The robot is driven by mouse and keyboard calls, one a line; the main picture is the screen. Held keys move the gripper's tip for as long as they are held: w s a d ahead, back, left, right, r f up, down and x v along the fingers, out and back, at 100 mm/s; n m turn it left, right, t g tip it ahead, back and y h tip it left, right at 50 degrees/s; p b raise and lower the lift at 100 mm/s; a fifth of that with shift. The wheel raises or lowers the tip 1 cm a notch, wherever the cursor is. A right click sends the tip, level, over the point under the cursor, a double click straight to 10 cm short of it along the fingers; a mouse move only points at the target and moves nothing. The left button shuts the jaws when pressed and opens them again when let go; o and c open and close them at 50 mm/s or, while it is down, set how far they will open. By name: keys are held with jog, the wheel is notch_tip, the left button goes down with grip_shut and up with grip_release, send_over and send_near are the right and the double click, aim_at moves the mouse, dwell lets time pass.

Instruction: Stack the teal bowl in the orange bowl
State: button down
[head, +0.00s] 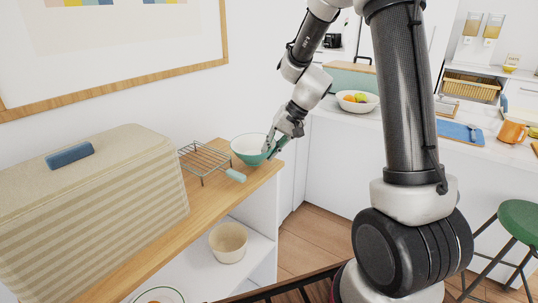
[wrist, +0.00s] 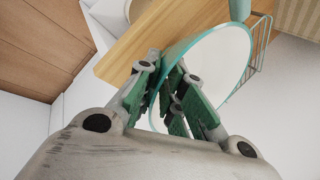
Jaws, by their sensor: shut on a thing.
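The teal bowl (head: 249,153), white inside with a teal rim, is at the right end of the wooden shelf top. My gripper (head: 274,148) is shut on its right side. In the wrist view, the fingers (wrist: 172,97) pinch the rim of the bowl (wrist: 212,75) on either side of its wall. I cannot tell whether its base touches the wood.
A wire rack (head: 205,160) with a pale teal handle sits close left of the bowl, beside a large striped bread bin (head: 90,205). Across the room, a counter bears a fruit bowl (head: 357,106), a blue board (head: 460,132) and an orange mug (head: 512,132). A green stool (head: 520,220) stands right.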

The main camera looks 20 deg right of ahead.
jog(key=shift+f, duration=0.85)
jog(key=shift+f, duration=0.1)
jog(key=c, duration=1.5)
grip_release()
jog(key=shift+c, duration=0.2)
jog(key=v, duration=1.1)
jog(key=s+d+r+n+t+h, duration=0.1)
jog(key=s+d+r+n+h, duration=0.1)
jog(key=s, duration=1)
jog(key=s+d+r+n+t+h, duration=0.1)
jog(key=s+d+r+h, duration=0.2)
jog(key=s, duration=1)
notch_tip(320, 180, up, 3)
jog(key=shift+s+d+r+n+h, duration=0.2)
jog(key=shift+s+d+n+h, duration=0.2)
jog(key=shift+d, duration=0.5)
